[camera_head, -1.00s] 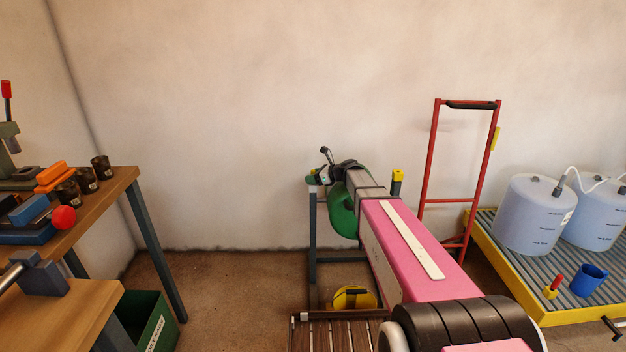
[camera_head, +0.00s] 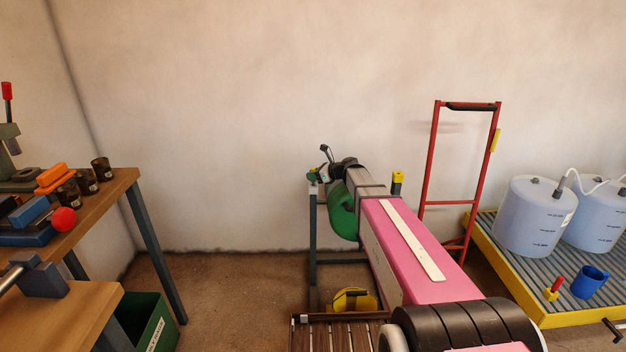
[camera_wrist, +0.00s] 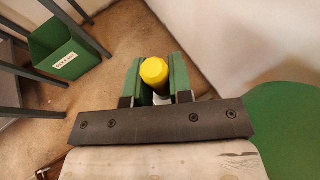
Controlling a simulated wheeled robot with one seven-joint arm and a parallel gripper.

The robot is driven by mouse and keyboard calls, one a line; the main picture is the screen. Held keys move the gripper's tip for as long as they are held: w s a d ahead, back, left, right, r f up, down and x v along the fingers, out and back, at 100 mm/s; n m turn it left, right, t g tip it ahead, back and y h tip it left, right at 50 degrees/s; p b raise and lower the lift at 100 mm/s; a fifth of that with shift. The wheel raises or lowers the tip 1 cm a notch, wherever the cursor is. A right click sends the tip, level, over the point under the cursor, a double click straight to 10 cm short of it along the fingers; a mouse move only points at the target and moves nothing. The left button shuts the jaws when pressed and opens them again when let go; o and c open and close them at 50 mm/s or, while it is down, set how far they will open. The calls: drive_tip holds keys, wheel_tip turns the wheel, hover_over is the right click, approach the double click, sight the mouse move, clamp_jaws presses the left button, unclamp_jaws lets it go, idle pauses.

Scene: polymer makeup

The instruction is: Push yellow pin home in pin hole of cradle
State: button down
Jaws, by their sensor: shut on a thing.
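My gripper (camera_wrist: 155,62) is shut on the yellow pin (camera_wrist: 153,73), whose round yellow head shows between the two green finger pads in the wrist view. The pin's lower part is hidden, with a small pale patch below the head. In the head view my gripper (camera_head: 320,176) is small, at the far end of my pink arm, over the left upright of a dark grey stand (camera_head: 313,230). I cannot make out the cradle's pin hole or how deep the pin sits.
A second upright with a yellow top (camera_head: 397,178) stands right of my arm. A red hand truck (camera_head: 437,150) leans near the wall. A yellow-edged pallet with tanks (camera_head: 535,215) is at right. A workbench (camera_head: 120,190) and green bin (camera_head: 150,322) are at left.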

wheel_tip(320, 180, up, 3)
drive_tip(key=shift+s+a+f, duration=0.1)
drive_tip(key=shift+s, duration=0.05)
drive_tip(key=s+a+r, duration=0.6)
drive_tip(key=s, duration=0.3)
drive_tip(key=shift+a+r, duration=0.25)
drive_tip(key=shift+a, duration=0.15)
